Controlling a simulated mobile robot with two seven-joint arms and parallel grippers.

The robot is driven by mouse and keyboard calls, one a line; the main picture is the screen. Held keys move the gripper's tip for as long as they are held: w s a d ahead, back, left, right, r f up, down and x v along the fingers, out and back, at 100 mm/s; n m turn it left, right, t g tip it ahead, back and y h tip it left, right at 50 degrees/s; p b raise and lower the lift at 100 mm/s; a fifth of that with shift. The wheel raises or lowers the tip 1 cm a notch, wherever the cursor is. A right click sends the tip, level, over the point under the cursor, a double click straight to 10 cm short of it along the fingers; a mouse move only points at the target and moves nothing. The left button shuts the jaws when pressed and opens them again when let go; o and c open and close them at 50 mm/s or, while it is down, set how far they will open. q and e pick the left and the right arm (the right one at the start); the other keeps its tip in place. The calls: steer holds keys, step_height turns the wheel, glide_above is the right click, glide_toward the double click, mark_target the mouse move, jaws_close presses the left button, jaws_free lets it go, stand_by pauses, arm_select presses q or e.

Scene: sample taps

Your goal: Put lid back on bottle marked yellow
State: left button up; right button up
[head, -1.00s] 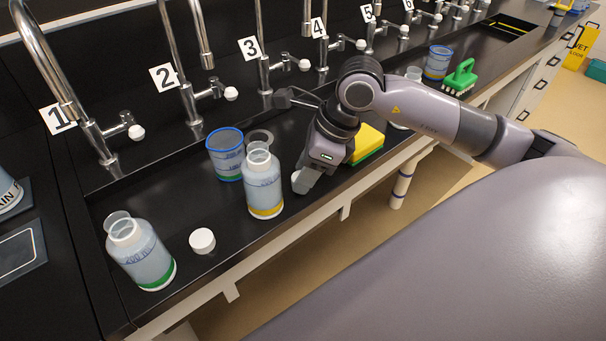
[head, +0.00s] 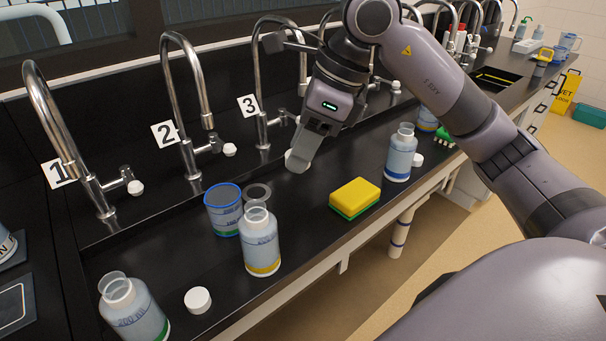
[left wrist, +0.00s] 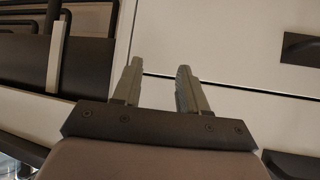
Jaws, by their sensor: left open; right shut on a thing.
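The bottle with the yellow band (head: 262,246) stands upright and uncapped on the black bench in the head view. My right gripper (head: 294,166) is up and behind it to the right, pointing down, shut on a small white lid (head: 289,158) mostly hidden by the fingers. The lid is clear of the bottle. Another white lid (head: 198,300) lies on the bench between the yellow-band bottle and an uncapped green-band bottle (head: 140,315) at the front left. My left gripper (left wrist: 158,82) shows only in the left wrist view, open and empty, before pale cabinet fronts.
A blue-rimmed beaker (head: 223,212) stands close behind the yellow-band bottle. A yellow and green sponge (head: 355,197) lies to its right. Another uncapped bottle (head: 399,158) stands further right with a white lid (head: 417,160) beside it. Numbered taps line the back.

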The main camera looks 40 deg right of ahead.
steer(key=shift+r, duration=1.45)
